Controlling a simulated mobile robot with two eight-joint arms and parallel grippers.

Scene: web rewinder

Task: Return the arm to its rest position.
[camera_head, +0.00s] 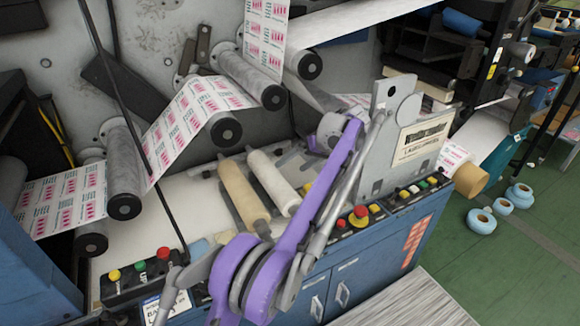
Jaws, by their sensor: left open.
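A purple arm with round joints and grey rods (318,185) rises from the bottom middle, leaning right, in front of the rewinder. Its upper end stands before a grey upright plate (372,165). My right gripper is not in view.
The blue rewinder carries grey rollers (124,180) with a printed label web (190,115). Tan and white rollers (272,182) lie on its bed. Button panels (357,216) line the front. Blue rolls (482,221) lie on the green floor (520,270), which is mostly clear.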

